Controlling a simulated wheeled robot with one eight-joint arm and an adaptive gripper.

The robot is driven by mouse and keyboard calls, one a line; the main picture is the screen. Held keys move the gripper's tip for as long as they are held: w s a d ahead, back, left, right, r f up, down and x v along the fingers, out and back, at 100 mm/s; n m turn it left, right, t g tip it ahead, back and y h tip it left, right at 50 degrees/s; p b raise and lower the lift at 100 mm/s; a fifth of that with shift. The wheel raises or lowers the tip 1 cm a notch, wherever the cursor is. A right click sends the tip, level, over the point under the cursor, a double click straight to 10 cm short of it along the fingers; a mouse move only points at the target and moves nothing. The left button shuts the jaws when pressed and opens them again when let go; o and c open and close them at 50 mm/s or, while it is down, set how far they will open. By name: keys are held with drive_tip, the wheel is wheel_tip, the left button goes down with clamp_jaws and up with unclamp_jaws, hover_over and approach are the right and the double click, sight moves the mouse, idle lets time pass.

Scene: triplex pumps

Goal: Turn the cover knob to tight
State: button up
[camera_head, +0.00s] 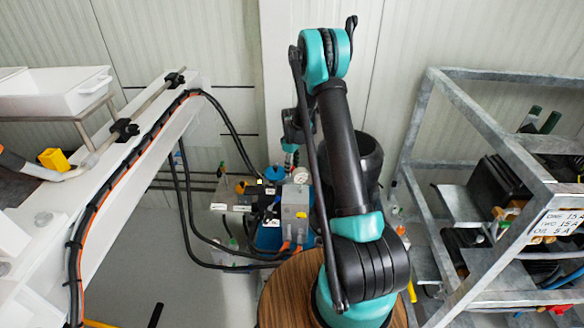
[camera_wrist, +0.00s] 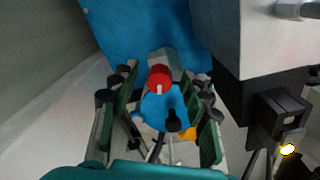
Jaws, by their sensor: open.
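A red round knob (camera_wrist: 159,77) with a pale line on its face shows in the middle of the wrist view, probably the cover knob. It sits by a grey fitting in front of a blue surface (camera_wrist: 130,30). My gripper (camera_wrist: 161,85) is open, with one finger on each side of the knob and a gap on both sides. A blue part (camera_wrist: 163,108) with a black round end lies just below the knob in that view. In the head view the pump unit (camera_head: 295,212) with its gauge stands behind my arm, which hides part of it; I cannot make out the knob there.
A white and black box (camera_wrist: 262,70) stands close to the right of my gripper in the wrist view. In the head view, a metal rack (camera_head: 480,120) is on the right, and a white beam (camera_head: 130,150) with black and orange hoses on the left. Grey floor lies between beam and pump.

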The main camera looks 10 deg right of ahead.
drive_tip(key=shift+c, duration=0.4)
clamp_jaws()
drive_tip(key=shift+m, duration=0.4)
drive_tip(key=m, duration=0.6)
drive_tip(key=shift+m, duration=0.3)
drive_tip(key=m, duration=0.3)
drive_tip(key=shift+a, duration=0.1)
drive_tip(key=shift+m, duration=2.1)
